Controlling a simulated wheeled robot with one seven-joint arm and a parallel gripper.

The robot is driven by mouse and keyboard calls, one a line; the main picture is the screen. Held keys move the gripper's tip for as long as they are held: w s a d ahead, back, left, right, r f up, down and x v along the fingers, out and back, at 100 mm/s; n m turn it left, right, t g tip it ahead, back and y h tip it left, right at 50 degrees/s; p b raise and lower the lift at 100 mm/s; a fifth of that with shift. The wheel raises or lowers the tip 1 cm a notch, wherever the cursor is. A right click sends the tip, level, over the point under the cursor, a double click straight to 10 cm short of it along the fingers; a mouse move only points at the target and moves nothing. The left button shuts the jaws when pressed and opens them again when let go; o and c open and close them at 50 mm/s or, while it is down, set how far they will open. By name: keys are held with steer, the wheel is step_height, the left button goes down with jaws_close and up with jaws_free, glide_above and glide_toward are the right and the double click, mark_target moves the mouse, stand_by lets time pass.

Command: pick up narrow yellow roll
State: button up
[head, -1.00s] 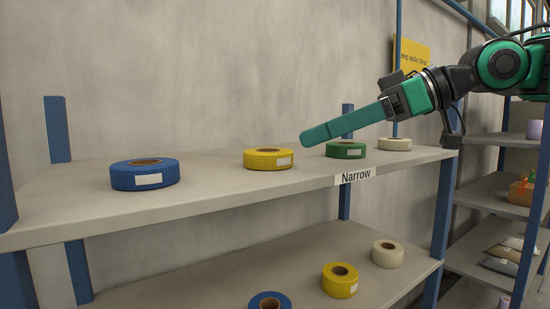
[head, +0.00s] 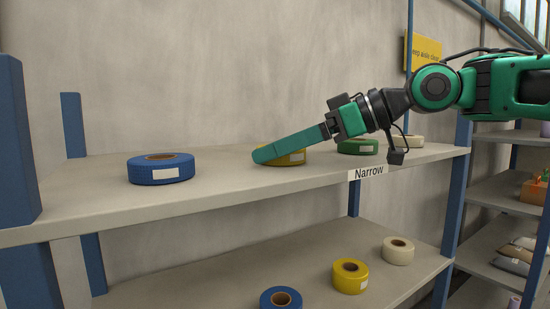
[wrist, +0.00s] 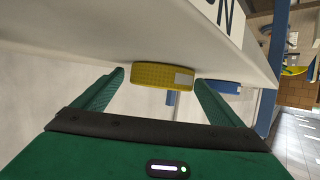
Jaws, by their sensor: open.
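The narrow yellow roll (head: 292,158) lies flat on the upper shelf (head: 230,192), above the "Narrow" label (head: 368,174). In the wrist view the yellow roll (wrist: 162,76) appears ahead, in the gap between the two green fingers. My gripper (wrist: 160,80) is open and empty. I cannot tell whether either finger touches the roll.
On the same shelf, a blue roll (head: 160,168) lies to the left, with a green roll (head: 357,146) and a cream roll (head: 405,141) to the right. The lower shelf holds blue (head: 281,299), yellow (head: 350,276) and cream rolls (head: 398,251). A blue post (head: 18,140) stands at left.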

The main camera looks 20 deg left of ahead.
steer(key=shift+a+f, duration=0.1)
steer(key=shift+a, duration=0.1)
steer(key=c, duration=1.2)
steer(key=shift+o, duration=0.2)
